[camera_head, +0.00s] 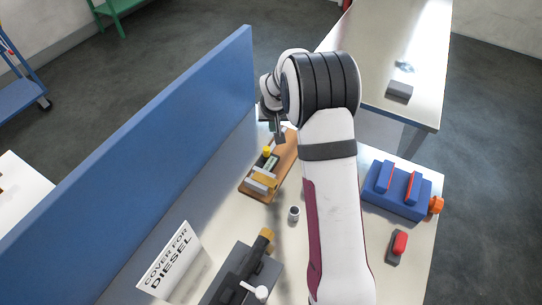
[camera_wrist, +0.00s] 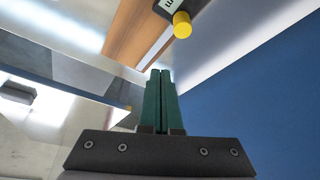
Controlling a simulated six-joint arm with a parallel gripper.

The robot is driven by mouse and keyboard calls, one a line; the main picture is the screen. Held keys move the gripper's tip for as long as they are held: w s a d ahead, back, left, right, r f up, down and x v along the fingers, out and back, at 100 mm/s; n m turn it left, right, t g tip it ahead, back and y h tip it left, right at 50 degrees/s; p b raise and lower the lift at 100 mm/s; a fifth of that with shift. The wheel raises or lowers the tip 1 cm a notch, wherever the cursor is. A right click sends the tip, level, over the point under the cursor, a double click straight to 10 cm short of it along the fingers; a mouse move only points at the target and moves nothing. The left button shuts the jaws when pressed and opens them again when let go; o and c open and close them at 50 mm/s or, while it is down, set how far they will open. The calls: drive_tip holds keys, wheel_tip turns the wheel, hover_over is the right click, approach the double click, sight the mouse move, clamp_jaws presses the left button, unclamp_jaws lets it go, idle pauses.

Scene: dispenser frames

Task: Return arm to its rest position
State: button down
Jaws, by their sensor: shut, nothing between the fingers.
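My gripper (camera_wrist: 160,75) has two green fingers that are pressed together, with nothing between them. In the head view my gripper (camera_head: 278,135) is partly hidden by my own arm and hangs near the far end of a wooden board (camera_head: 252,194). The board carries a small device with a yellow knob (camera_head: 267,151) and pale blocks. In the wrist view the yellow knob (camera_wrist: 182,25) and part of the wooden board show beyond the fingertips, apart from them.
A blue partition (camera_head: 150,150) stands left of the board. Another table (camera_head: 400,40) stands behind at right.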

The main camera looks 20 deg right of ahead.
drive_tip(key=shift+r, duration=0.4)
drive_tip(key=s+a+r+m+g, duration=0.1)
drive_tip(key=s+a+r, duration=0.3)
drive_tip(key=s+r, duration=0.65)
drive_tip(key=s+a+g+y, duration=0.1)
drive_tip(key=s+a, duration=0.1)
drive_tip(key=s, duration=0.7)
drive_tip(key=s+a+r+m+g+y, duration=0.1)
drive_tip(key=s+a, duration=0.2)
drive_tip(key=s, duration=0.7)
drive_tip(key=s+a+g+y, duration=0.1)
drive_tip(key=s+a, duration=0.1)
drive_tip(key=s, duration=0.8)
drive_tip(key=shift+s+a+r+m+g, duration=0.15)
drive_tip(key=shift+a+r+m+g, duration=0.15)
drive_tip(key=shift+a+r, duration=0.1)
drive_tip(key=shift+d, duration=0.1)
